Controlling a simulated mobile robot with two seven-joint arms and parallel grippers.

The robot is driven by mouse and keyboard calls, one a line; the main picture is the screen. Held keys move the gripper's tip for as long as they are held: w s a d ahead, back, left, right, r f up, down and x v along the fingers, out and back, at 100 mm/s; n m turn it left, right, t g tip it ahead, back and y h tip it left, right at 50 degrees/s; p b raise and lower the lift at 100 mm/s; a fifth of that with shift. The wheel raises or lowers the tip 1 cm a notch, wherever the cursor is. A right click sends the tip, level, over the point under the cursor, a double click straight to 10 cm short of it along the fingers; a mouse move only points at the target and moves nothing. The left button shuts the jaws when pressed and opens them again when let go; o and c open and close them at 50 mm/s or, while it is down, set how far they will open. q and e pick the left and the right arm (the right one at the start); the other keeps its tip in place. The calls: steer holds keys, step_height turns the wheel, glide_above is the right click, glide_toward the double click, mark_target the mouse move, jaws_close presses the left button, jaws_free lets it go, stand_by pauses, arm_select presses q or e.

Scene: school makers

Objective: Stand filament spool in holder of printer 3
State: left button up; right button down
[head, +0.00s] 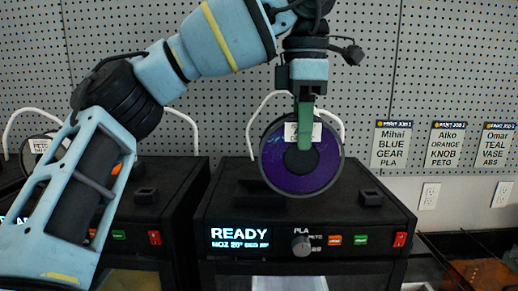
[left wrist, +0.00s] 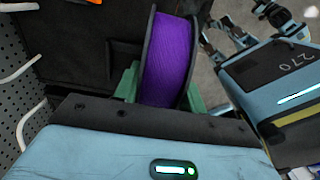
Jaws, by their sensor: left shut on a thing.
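A purple filament spool (head: 272,168) with dark flanges and a white label stands upright above the top of a black printer (head: 380,216) in the head view. My left gripper (head: 305,120) reaches down from above and is shut on the spool. In the left wrist view the purple spool (left wrist: 168,60) sits between the two green fingers of my left gripper (left wrist: 160,90). A white wire holder (head: 262,104) rises behind the spool. I cannot tell whether the spool touches the holder or the printer top. My right gripper is not in view.
The printer's display reads READY, with a knob (head: 301,245) set beside the PLA, PETG and ABS marks. Another printer (head: 150,215) stands to the left with its own spool (head: 40,150). Job cards (head: 393,146) hang on the pegboard at right.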

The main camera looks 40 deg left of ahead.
arm_select(q)
steer(key=a+f, duration=0.1)
steer(key=a, duration=0.2)
steer(key=a+f, duration=0.2)
steer(key=a, duration=0.1)
steer(key=a+f, duration=0.1)
steer(key=a, duration=0.2)
steer(key=shift+w+a+f, duration=0.15)
steer(key=shift+w+a, duration=0.1)
steer(key=shift+w, duration=0.15)
steer(key=shift+f, duration=0.1)
steer(key=o, duration=1.2)
step_height(320, 180, up, 12)
stand_by(0.9)
